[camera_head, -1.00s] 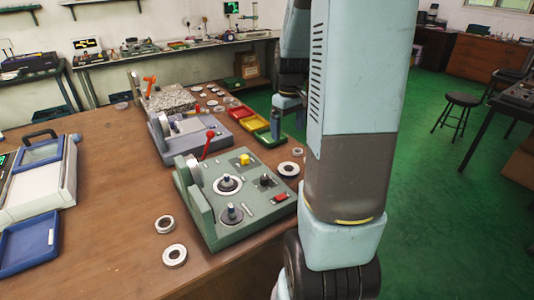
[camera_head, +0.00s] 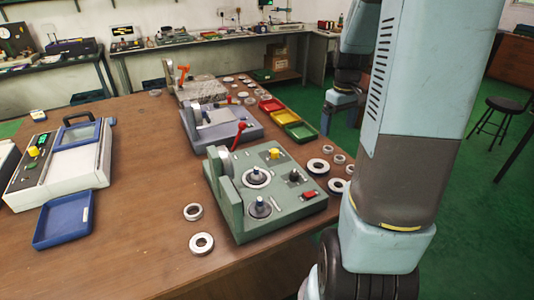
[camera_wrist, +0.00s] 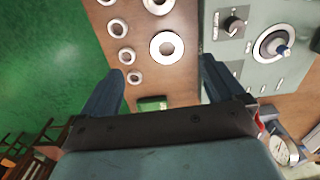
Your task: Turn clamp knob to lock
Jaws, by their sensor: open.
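The green bearing fixture (camera_head: 290,214) stands near the table's right edge in the head view. It carries a black knob (camera_head: 294,175), a yellow knob (camera_head: 274,153), a red-ball lever (camera_head: 243,127) and two round posts with blue tops. I cannot tell for sure which is the clamp knob. In the wrist view the black knob (camera_wrist: 235,25) and one post (camera_wrist: 280,48) show at the upper right, on the fixture's face. My gripper (camera_wrist: 160,85) is open and empty, with its fingers spread. The knob lies ahead of and right of the right finger, apart from it.
Loose metal rings (camera_head: 201,243) lie beside the fixture and along the table's right edge (camera_wrist: 167,47). A grey fixture (camera_head: 220,125) and red, yellow and green trays stand behind. A blue tray (camera_head: 65,220) and a white device are at left. Green floor lies beyond the table.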

